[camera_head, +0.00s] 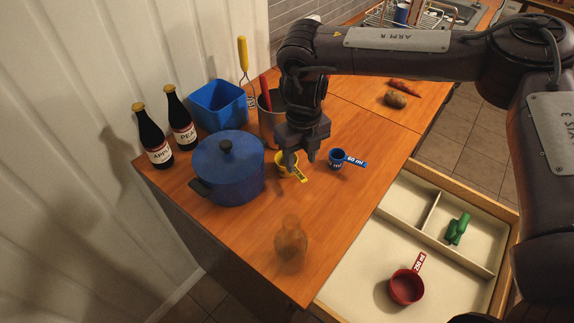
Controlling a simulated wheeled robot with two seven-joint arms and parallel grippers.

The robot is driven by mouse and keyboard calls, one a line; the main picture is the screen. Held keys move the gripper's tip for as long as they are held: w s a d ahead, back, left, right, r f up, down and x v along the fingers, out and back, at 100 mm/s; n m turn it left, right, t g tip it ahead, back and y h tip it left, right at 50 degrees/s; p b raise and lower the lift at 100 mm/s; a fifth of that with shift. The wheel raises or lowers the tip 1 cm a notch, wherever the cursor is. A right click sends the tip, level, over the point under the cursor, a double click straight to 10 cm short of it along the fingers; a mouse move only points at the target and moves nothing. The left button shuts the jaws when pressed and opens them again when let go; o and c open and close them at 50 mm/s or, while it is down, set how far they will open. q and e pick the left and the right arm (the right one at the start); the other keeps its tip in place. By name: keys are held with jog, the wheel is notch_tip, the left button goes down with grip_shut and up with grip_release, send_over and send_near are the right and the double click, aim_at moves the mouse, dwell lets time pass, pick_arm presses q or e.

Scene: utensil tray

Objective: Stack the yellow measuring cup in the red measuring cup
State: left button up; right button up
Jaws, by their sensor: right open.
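The yellow measuring cup (282,158) sits on the wooden counter beside the blue pot, its handle (300,174) pointing to the lower right. The red measuring cup (406,288) lies in the large compartment of the open drawer, its handle (419,263) pointing up and to the right. My right gripper (300,162) points down over the yellow cup with its jaws open. Its fingers partly cover the cup. I cannot tell whether they touch it. My left gripper is not in view.
A blue pot (230,178) stands left of the yellow cup, and a blue measuring cup (337,158) sits to its right. A brownish see-through object (291,246) stands near the counter front. Two bottles (152,139) and a blue bin (216,104) stand behind. A green item (457,229) lies in the drawer.

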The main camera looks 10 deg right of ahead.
aim_at(301, 177)
notch_tip(301, 177, down, 4)
jog(key=shift+s+d+r+p, duration=0.1)
jog(key=shift+d+r+p, duration=0.05)
jog(key=shift+p, duration=0.65)
jog(key=shift+f, duration=0.4)
jog(key=shift+c, duration=0.3)
grip_shut()
